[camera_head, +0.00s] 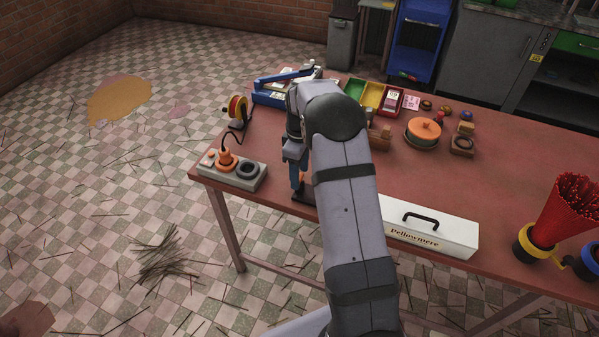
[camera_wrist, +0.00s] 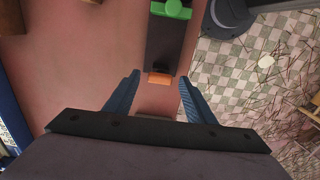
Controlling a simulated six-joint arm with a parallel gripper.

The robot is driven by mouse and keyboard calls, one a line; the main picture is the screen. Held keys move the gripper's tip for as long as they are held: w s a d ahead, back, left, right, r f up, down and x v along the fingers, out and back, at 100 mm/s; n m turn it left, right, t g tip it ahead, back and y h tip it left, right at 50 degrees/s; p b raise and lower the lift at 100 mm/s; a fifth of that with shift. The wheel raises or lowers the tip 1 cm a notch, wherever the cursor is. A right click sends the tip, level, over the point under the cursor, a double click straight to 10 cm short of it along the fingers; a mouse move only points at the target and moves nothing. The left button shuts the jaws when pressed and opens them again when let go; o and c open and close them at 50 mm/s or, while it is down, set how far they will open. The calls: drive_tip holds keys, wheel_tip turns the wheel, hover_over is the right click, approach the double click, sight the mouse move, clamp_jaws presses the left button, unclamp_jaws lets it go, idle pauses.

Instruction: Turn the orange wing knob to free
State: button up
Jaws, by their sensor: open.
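A small orange piece (camera_wrist: 160,78), which looks like the wing knob, shows at the near end of a dark block (camera_wrist: 162,45) in the wrist view. A green part (camera_wrist: 171,9) sits at the block's far end. My gripper (camera_wrist: 159,76) is open, its two blue fingers spread on either side of the orange piece with gaps. I cannot tell the height between them. In the head view an orange upright part (camera_head: 295,176) shows just below my gripper (camera_head: 296,163), above a dark base (camera_head: 304,196). My arm hides much of this spot, and the knob's angle is unclear.
A grey power strip (camera_head: 232,172) with an orange plug stands left on the red table (camera_head: 520,190). A white "Pellowmere" box (camera_head: 430,228) lies right of my arm. An orange-topped round pot (camera_head: 423,133), trays and a blue-framed device (camera_head: 283,88) stand farther back.

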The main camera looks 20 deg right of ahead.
drive_tip(key=shift+r+b, duration=1.05)
drive_tip(key=shift+r, duration=2.5)
